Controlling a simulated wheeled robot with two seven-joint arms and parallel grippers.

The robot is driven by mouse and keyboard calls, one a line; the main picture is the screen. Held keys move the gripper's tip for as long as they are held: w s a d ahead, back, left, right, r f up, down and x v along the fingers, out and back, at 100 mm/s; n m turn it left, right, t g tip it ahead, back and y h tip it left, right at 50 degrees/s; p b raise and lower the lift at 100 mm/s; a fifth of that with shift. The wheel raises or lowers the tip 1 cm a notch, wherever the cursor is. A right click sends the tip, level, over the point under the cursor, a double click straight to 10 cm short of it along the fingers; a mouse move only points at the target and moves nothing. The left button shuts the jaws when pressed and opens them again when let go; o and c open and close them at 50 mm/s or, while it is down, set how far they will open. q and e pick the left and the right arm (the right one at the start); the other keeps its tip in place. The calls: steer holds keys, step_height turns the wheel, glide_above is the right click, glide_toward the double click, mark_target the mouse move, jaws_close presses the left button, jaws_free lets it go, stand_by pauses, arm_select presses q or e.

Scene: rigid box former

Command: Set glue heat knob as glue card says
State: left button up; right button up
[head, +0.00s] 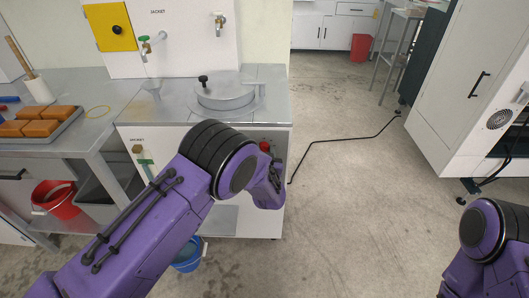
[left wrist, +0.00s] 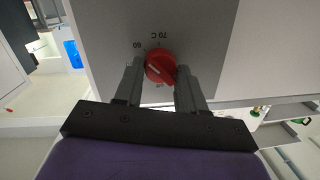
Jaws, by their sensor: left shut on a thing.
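The red knob (head: 265,146) is on the front of the grey cabinet under the round-lidded pot (head: 225,95). In the left wrist view the knob (left wrist: 160,67) sits between the two dark fingers of my left gripper (left wrist: 158,78), which is shut on it. The dial around it reads 60 and 70 C, upside down in this view; another mark below the knob is too small to read. A pale line runs slantwise across the knob face. In the head view my left gripper (head: 276,168) is partly hidden by its wrist. My right gripper is out of frame. I cannot make out a glue card.
A bench with orange blocks (head: 45,121) in a tray stands at the left. A red bucket (head: 56,199) and a blue bucket (head: 187,256) are low down. A black cable (head: 345,140) crosses the floor. A white cabinet (head: 465,85) stands at the right; the floor between is mostly clear.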

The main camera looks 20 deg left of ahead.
arm_select(q)
steer(key=o, duration=1)
steer(key=shift+o, duration=0.2)
steer(key=shift+s, duration=0.1)
steer(key=f+p+v, duration=0.1)
steer(key=p+v, duration=0.4)
steer(key=v, duration=0.5)
steer(key=shift+d+r, duration=0.2)
steer(key=shift+r, duration=0.2)
steer(key=shift+s, duration=0.15)
